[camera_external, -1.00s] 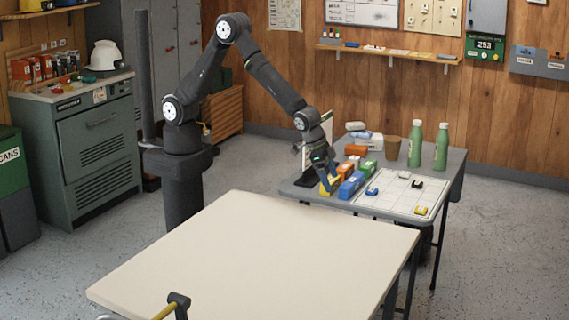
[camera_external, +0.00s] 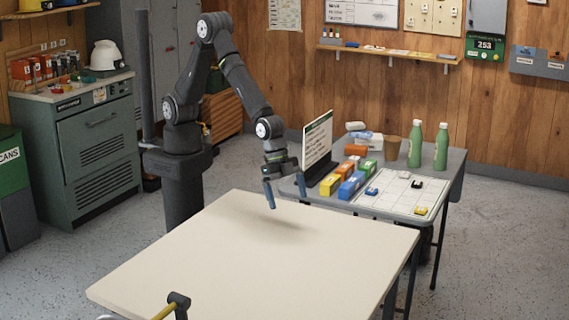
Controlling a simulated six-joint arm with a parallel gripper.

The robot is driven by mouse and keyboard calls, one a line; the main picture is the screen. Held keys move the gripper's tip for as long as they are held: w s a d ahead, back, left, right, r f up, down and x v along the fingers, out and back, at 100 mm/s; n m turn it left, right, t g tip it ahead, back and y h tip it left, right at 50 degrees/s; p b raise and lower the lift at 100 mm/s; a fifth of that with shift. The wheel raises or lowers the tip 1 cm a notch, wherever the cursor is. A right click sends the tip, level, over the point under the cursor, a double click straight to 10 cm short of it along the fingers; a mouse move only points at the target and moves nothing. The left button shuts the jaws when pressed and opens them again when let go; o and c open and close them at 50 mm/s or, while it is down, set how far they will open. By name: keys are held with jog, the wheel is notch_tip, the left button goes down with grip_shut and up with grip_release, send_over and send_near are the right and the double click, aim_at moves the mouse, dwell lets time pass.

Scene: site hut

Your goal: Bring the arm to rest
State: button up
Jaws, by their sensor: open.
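My gripper (camera_external: 287,197) is open and empty, pointing down above the back part of the bare cream table (camera_external: 250,260). Its two blue-grey fingers are spread apart, with a soft shadow on the tabletop below. My arm is bent, with its elbow high and its forearm coming down to the right. The gripper is apart from the grey side table (camera_external: 300,190) and the things on it.
On the side table stand a sign (camera_external: 317,140), yellow (camera_external: 330,184), blue (camera_external: 350,187) and other coloured blocks, a brown cup (camera_external: 391,148), two green bottles (camera_external: 441,146) and a white grid sheet (camera_external: 400,192). A yellow-handled thing (camera_external: 175,305) sits at the cream table's front edge.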

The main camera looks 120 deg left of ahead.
jog(key=shift+s+d+m, duration=0.3)
jog(key=shift+s+d, duration=0.1)
jog(key=shift+d, duration=0.35)
jog(key=shift+s+d+m, duration=0.3)
jog(key=shift+s+d, duration=0.05)
jog(key=shift+d, duration=0.4)
jog(key=w+a+n+y, duration=0.1)
jog(key=w+a+n, duration=0.2)
jog(key=a, duration=0.7)
jog(key=w+a+n+y, duration=0.1)
jog(key=w+a+n, duration=0.3)
jog(key=a, duration=0.6)
jog(key=shift+n+t+y, duration=0.3)
jog(key=shift+n, duration=0.1)
jog(key=shift+d+f, duration=0.1)
